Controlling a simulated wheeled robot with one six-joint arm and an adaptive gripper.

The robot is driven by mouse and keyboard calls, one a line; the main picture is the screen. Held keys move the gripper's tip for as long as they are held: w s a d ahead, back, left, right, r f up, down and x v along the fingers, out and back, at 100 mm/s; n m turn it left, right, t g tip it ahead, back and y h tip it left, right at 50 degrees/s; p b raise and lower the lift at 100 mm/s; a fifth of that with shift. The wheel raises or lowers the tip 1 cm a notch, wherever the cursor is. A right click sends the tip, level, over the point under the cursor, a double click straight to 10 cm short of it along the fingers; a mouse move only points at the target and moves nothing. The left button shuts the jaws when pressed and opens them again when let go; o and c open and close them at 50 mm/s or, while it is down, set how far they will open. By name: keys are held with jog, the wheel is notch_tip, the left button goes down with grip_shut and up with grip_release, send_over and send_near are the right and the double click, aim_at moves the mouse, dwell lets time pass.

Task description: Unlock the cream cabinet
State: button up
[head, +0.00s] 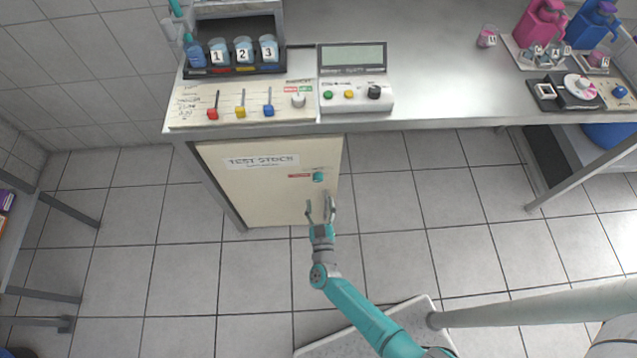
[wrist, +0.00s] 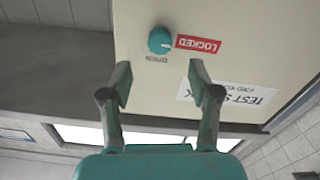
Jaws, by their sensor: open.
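The cream cabinet (head: 265,190) stands under the bench and bears a "TEST STOCK" label (head: 261,162). A round teal lock knob (head: 319,176) sits near the right edge of its door, beside a red label. In the wrist view the knob (wrist: 160,40) has a white mark pointing toward the red "LOCKED" label (wrist: 198,44); the word "OPEN" is printed at another side of it. My gripper (head: 321,210) is open and empty in front of the door, below the knob in the head view. In the wrist view its fingertips (wrist: 160,85) are apart and do not touch the knob.
The bench top (head: 440,85) overhangs the cabinet. On it are a panel with three sliders (head: 240,108), a display unit (head: 353,75) and numbered jars (head: 243,50). The floor (head: 430,200) right of the cabinet is clear. A bench leg (head: 575,177) stands further right.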

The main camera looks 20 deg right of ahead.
aim_at(318, 181)
jog(key=x, duration=0.7)
jog(key=shift+w+d, duration=0.1)
jog(key=shift+w, duration=0.25)
jog(key=c, duration=1.2)
